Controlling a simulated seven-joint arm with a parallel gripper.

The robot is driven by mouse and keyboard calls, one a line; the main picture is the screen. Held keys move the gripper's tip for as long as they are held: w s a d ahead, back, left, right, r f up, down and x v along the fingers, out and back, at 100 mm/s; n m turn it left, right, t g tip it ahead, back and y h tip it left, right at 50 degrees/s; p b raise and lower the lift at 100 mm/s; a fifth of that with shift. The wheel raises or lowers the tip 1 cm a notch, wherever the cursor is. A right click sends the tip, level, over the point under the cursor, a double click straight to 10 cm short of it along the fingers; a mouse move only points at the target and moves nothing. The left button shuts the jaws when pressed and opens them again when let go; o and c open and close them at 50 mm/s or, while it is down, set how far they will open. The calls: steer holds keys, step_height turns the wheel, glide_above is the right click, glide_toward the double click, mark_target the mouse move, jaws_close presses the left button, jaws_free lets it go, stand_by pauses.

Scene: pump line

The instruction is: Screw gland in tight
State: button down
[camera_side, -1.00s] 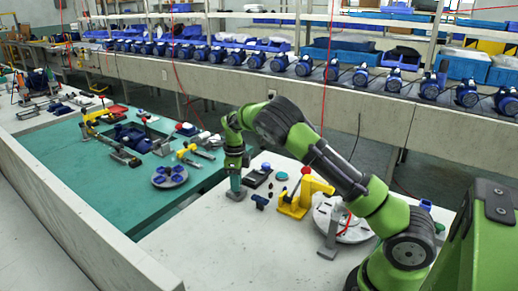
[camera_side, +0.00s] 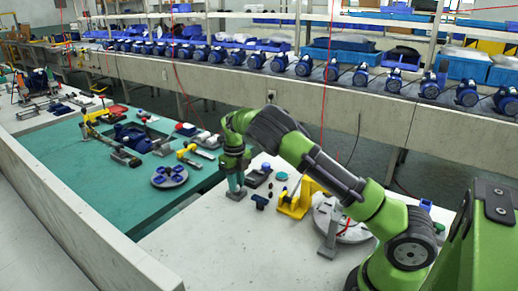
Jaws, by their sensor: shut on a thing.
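My gripper (camera_side: 236,183) points straight down at the near end of the bench, just right of the green mat. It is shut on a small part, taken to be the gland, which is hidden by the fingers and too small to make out. Below the fingertips a small grey block (camera_side: 237,195) stands on the white bench top. The gripper looks upright over this block. Whether the gland is seated in it cannot be seen.
A dark tray (camera_side: 258,179) and a small black fitting (camera_side: 260,202) lie close right of the gripper. A yellow press (camera_side: 296,204) and a round plate (camera_side: 352,230) stand further right. A grey disc with blue cups (camera_side: 169,176) sits on the green mat (camera_side: 120,205).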

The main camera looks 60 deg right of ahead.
steer(key=m, duration=0.7)
steer(key=m, duration=0.4)
steer(key=shift+f, duration=0.15)
steer(key=m, duration=0.2)
steer(key=shift+m, duration=0.4)
steer(key=c, duration=1.2)
jaws_free()
